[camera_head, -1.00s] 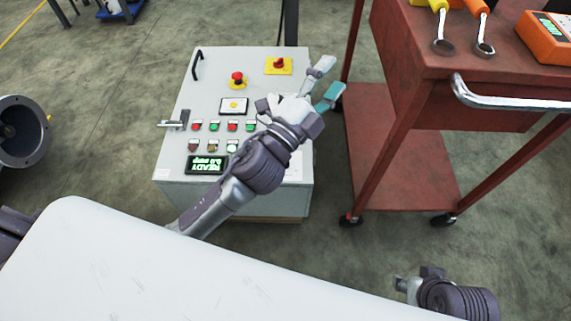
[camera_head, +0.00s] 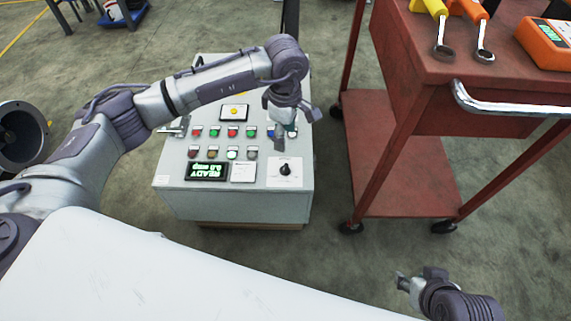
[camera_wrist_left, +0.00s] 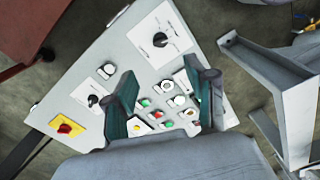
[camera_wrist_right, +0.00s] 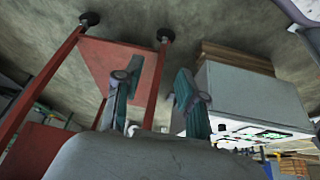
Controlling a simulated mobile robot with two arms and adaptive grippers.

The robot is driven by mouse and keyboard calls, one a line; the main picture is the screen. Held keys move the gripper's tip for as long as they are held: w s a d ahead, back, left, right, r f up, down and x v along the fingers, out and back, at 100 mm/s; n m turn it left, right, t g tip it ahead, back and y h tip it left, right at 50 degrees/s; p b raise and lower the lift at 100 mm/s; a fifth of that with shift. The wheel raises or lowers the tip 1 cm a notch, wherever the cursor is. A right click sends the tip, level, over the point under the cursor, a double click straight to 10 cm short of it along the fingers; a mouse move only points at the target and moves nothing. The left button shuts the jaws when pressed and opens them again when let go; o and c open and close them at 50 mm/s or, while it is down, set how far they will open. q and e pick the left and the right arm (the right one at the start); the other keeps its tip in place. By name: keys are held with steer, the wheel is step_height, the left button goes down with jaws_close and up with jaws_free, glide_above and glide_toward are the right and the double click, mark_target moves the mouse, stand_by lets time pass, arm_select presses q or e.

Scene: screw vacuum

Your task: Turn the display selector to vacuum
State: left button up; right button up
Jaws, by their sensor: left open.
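A black selector knob (camera_head: 286,170) sits on a white plate at the front right corner of the control panel's top. A black knob on a large white plate (camera_wrist_left: 160,40) shows beyond the fingers in the left wrist view, and a second knob (camera_wrist_left: 93,101) is at the left there. I cannot read their labels. My left gripper (camera_head: 283,133) is open and empty above the panel, behind the front knob and apart from it. Its fingers (camera_wrist_left: 163,93) are spread in the left wrist view. My right gripper (camera_head: 403,283) is low at the right, its fingers apart and empty (camera_wrist_right: 157,92).
The grey control cabinet (camera_head: 240,202) carries a lit display (camera_head: 206,171) reading READY and several coloured buttons. A red tool cart (camera_head: 400,160) stands close to its right. My left arm covers the panel's back part. A round metal opening (camera_head: 20,138) is at the far left.

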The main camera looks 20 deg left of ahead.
arm_select(q)
steer(key=b, duration=0.1)
glide_above(286, 167)
step_height(286, 167, down, 7)
steer(key=shift+a+r, duration=0.1)
step_height(286, 167, down, 6)
steer(key=shift+f+b, duration=0.1)
steer(key=shift+b, duration=0.8)
steer(key=shift+f, duration=0.25)
arm_select(e)
steer(key=w+a+r+t+y, duration=0.2)
steer(key=w+a+r+t, duration=0.2)
steer(key=w+r+t, duration=0.3)
steer(key=w, duration=0.4)
steer(key=shift+r+n+t, duration=0.25)
steer(key=shift+n+t, duration=0.05)
steer(key=shift+t, duration=0.1)
arm_select(q)
jaws_close()
